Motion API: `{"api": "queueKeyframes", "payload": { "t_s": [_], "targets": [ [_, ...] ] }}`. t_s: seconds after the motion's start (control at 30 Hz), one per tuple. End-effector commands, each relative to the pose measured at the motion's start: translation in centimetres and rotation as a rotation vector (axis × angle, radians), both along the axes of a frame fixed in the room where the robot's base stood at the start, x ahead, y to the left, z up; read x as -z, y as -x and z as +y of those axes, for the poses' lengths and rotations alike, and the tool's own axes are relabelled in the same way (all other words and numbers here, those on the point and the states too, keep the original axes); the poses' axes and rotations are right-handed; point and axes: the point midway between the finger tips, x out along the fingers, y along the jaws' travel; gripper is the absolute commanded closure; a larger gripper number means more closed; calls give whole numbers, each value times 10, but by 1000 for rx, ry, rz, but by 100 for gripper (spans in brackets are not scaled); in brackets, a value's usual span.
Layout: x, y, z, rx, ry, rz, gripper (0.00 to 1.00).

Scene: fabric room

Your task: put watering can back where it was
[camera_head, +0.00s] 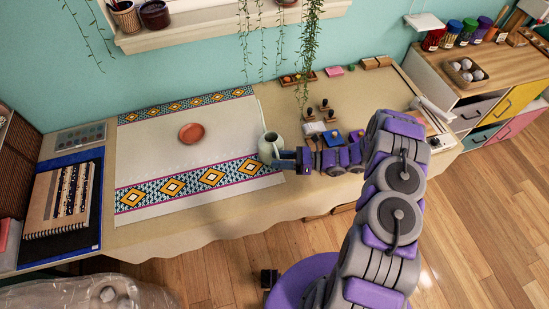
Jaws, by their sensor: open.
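The pale grey-green watering can (268,144) stands upright on the work table, at the right edge of the patterned cloth. It has a dark round opening on top and a thin spout or handle rising at its upper left. My gripper (279,161) is at the can's lower right side, reaching in from the right. Its jaws are open. The fingers overlap the can's lower part in the picture, and I cannot tell whether they touch it. A round terracotta dish (191,133) lies on the pale middle of the cloth (150,149), left of the can.
Stamps (308,113) and small coloured blocks (333,136) lie behind my arm. Trailing plants (309,40) hang from the windowsill (215,25) above the table. A notebook (62,200) is at the left end. The cloth around the dish is clear.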

Motion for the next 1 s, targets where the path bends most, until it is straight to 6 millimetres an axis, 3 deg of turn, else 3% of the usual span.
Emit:
{"api": "queueKeyframes", "payload": {
  "t_s": [0.3, 0.5, 0.8, 0.93, 1.0],
  "targets": [
    [-2, 3, -66, 5, 2, 0, 57],
    [-2, 4, -91, 2, 2, -3, 57],
    [-4, 5, -97, -6, 5, -6, 57],
    [-22, 7, -91, -50, 30, -43, 57],
    [-40, 9, -85, -91, 57, -79, 57]
  ]
}}
